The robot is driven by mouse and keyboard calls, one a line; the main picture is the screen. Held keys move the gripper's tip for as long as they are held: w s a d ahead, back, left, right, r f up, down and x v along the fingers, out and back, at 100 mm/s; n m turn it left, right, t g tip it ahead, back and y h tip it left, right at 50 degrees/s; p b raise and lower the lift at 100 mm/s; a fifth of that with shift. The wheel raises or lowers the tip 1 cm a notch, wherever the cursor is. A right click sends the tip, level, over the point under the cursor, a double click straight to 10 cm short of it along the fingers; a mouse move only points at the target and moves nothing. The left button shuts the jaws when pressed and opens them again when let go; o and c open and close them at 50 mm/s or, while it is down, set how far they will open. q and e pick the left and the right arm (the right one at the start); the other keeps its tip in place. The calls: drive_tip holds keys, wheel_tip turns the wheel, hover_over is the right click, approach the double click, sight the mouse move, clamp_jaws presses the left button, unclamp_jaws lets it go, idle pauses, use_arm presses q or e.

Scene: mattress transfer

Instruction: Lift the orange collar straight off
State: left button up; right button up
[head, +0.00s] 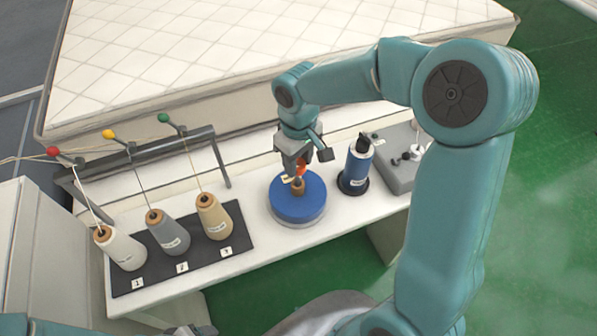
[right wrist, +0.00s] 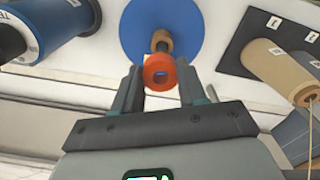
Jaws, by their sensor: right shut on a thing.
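The orange collar (head: 301,169) is between the fingers of my right gripper (head: 299,166), which is shut on it. In the right wrist view the collar (right wrist: 159,72) shows as a ring between the two fingertips (right wrist: 160,84). A blue round base (head: 298,207) stands on the white table with a short brown post (head: 298,187) at its middle. The collar is at or just above the post's top; it looks clear of the post, but a small gap is hard to judge. Only a bit of my left arm shows at the bottom left edge; its jaws cannot be made out.
A black mat (head: 240,246) with white, grey and tan thread cones is to the left. A blue spool (head: 356,168) stands close on the right, beside a grey box (head: 393,172). A mattress (head: 220,55) lies behind the table (head: 255,247).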

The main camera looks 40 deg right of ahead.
wheel_tip(320, 180, up, 15)
drive_tip(key=shift+s, duration=0.15)
drive_tip(key=shift+f, duration=0.15)
